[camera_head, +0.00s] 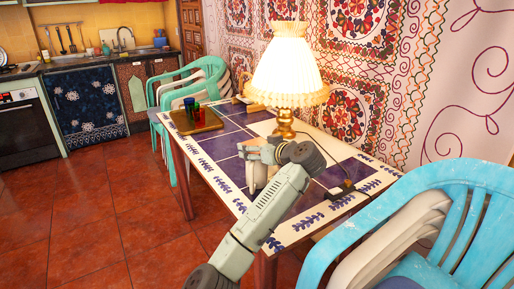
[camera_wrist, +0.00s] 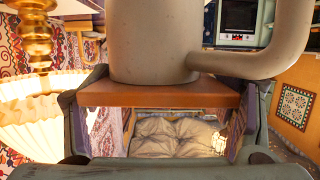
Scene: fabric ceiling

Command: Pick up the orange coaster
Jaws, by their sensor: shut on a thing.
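In the wrist view, the orange coaster (camera_wrist: 160,95) is a flat orange-brown slab spanning between the two fingers of my gripper (camera_wrist: 166,108). The gripper is shut on it at its left and right edges. A large beige mug (camera_wrist: 155,40) with its handle to the right adjoins the coaster and hides part of it; I cannot tell whether they touch. In the head view, my gripper (camera_head: 259,153) is over the tiled table beside the lamp. The coaster cannot be made out there.
A lit lamp (camera_head: 288,72) stands close behind my gripper on the tiled table (camera_head: 228,146). A wooden tray (camera_head: 207,126) with coloured glasses sits at the table's far left. Blue chairs (camera_head: 462,190) stand at right, green chairs (camera_head: 171,88) at left. Red floor (camera_head: 110,215) is open at left.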

